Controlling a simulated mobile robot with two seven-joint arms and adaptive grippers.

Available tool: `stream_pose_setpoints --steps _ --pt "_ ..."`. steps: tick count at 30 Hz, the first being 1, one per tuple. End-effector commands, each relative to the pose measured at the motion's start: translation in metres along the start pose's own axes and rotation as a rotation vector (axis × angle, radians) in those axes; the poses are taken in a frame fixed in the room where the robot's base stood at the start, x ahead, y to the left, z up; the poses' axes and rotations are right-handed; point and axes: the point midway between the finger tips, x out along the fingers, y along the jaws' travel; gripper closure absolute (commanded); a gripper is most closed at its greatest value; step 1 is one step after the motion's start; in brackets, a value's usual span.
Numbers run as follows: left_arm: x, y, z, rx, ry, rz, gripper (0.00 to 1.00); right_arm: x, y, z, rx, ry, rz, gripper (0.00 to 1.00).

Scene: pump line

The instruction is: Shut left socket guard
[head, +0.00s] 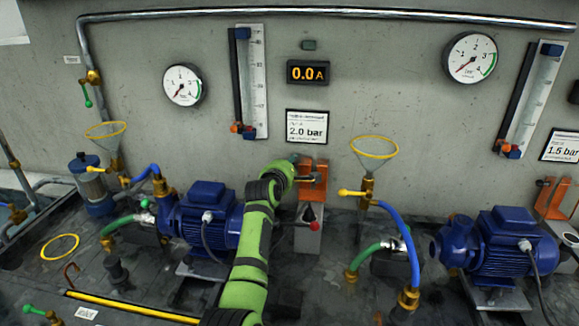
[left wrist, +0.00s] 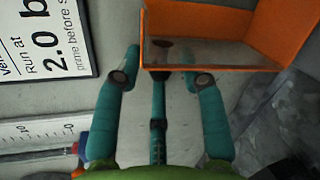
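The left socket guard (head: 318,187) is an orange, angular piece above a grey box beside the left blue pump. My left gripper (head: 299,170) is at its upper left side, partly hidden by my own green wrist. In the left wrist view, the orange guard (left wrist: 235,22) fills the upper right, with a clear or grey panel below its edge. There the teal fingers of my left gripper (left wrist: 160,58) are spread and hold nothing, with their tips near the guard's lower left edge. I cannot tell whether they touch it. My right gripper is out of view.
A red knob (head: 314,225) sits on the grey box (head: 308,240) below the guard. The left blue pump (head: 207,212) stands close left of my arm. A brass funnel stand (head: 367,188) and blue hose (head: 403,240) stand to the right. The wall is behind.

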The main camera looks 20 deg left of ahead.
Motion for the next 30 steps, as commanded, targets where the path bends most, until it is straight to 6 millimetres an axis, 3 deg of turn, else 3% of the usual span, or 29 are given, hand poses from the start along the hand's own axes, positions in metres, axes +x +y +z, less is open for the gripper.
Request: stream_pose_setpoints --steps 1,2,23,24,25,30 --pt "0.0 0.0 0.0 0.0 0.0 0.0 0.88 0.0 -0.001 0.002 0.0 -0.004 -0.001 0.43" --pt "0.0 0.0 0.0 0.0 0.0 0.0 1.0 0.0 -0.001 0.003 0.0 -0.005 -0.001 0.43" --pt "-0.012 0.0 0.002 0.015 -0.068 0.104 1.0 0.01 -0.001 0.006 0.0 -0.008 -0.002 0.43" --pt "-0.012 0.0 0.002 0.015 -0.068 0.104 0.64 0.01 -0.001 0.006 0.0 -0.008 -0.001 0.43" --pt "-0.012 0.0 0.002 0.015 -0.068 0.104 0.56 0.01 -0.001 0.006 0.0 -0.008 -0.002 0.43" --pt "-0.012 0.0 0.002 0.015 -0.068 0.103 0.56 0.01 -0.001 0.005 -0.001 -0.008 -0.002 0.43"
